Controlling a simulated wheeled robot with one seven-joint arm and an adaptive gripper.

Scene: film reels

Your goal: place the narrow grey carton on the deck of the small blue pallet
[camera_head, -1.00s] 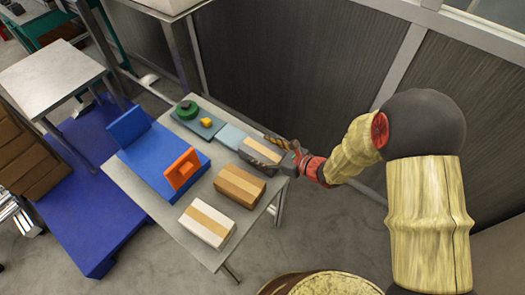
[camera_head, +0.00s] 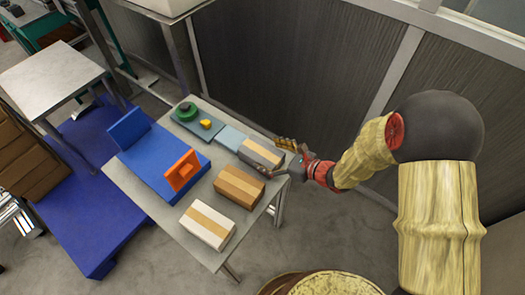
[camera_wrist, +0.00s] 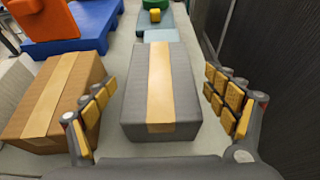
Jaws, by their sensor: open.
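The narrow grey carton (camera_head: 262,153), with a tan tape strip along its top, lies on the grey table. In the wrist view the carton (camera_wrist: 180,95) lies lengthwise ahead, between the two spread fingers of my gripper (camera_wrist: 158,88). In the head view my gripper (camera_head: 277,156) is open at the carton's near right end and holds nothing. The small blue pallet (camera_head: 150,172) sits to the left on the same table, with an upright blue panel at its back. An orange upright block (camera_head: 181,171) with an opening stands on its deck.
A brown carton (camera_head: 239,187) lies close beside the grey one, and a white carton (camera_head: 207,225) lies nearer the front. Behind the grey carton are a light blue plate (camera_head: 230,138) and a tray with green and yellow pieces (camera_head: 200,124). A dark wall stands right.

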